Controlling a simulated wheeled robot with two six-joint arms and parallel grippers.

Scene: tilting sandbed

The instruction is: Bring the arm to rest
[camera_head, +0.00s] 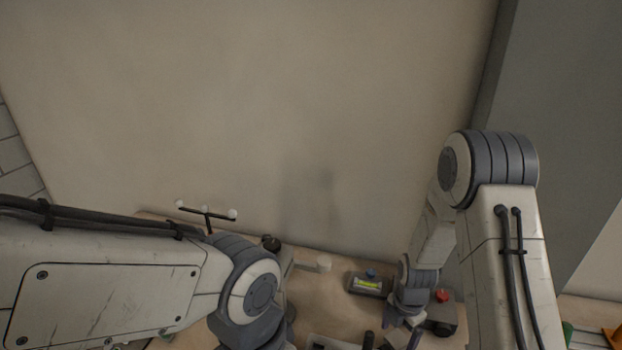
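My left arm (110,285) comes in from the left, and its large grey joint (255,285) hangs over the table. My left gripper is not visible. My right arm (510,250) rises at the right and bends down to a dark wrist (412,290) over the table. My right gripper (393,340) is at the bottom edge, partly cut off, with dark parts around it. I cannot tell whether it is open or holds anything.
A tan table (325,300) stands against a beige wall (250,110). On it are a grey box with a green display and blue knob (368,283), a box with a red button (442,310), and a dark T-shaped stand with white balls (207,216). A grey panel (550,100) stands right.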

